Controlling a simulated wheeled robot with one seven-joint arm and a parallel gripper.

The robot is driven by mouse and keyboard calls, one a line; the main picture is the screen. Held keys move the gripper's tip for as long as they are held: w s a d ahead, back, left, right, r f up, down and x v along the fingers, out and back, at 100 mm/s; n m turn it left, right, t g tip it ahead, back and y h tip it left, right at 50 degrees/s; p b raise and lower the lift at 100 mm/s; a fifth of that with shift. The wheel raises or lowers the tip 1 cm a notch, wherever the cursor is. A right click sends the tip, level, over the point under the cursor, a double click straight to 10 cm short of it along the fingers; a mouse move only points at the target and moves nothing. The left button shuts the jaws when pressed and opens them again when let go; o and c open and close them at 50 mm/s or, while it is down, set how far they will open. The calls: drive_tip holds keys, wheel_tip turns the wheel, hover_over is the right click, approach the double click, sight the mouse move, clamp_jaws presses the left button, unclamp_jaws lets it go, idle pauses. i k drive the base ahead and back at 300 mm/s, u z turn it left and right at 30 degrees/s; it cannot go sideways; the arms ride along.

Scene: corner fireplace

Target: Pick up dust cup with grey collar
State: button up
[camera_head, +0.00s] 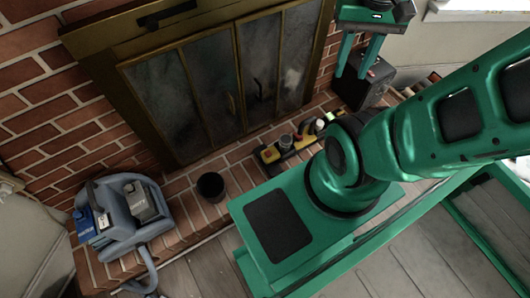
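I cannot tell for certain which thing is the dust cup with grey collar. A yellow and black object (269,154) lies on the brick hearth, with a small round grey-topped piece (286,141) at its middle; a cup there is too small to make out. A dark, open-topped round cup (210,186) stands alone on the hearth to its left, with no clear collar. My gripper (352,75) is at the top right, its two green fingers pointing down and apart, with nothing seen between them. It is up and right of both objects.
A blue-grey machine (120,228) with a hose, a blue bottle and a grey container sits at the hearth's left end. A dark box (374,88) stands behind my gripper's fingers. The brass-framed fireplace doors (211,85) rise behind the hearth. Bare hearth lies around the dark cup.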

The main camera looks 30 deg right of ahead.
sight(286, 140)
drive_tip(key=u, duration=0.6)
drive_tip(key=k, duration=1.15)
drive_tip(key=z, duration=1.1)
drive_tip(key=i, duration=1)
drive_tip(key=u, duration=0.05)
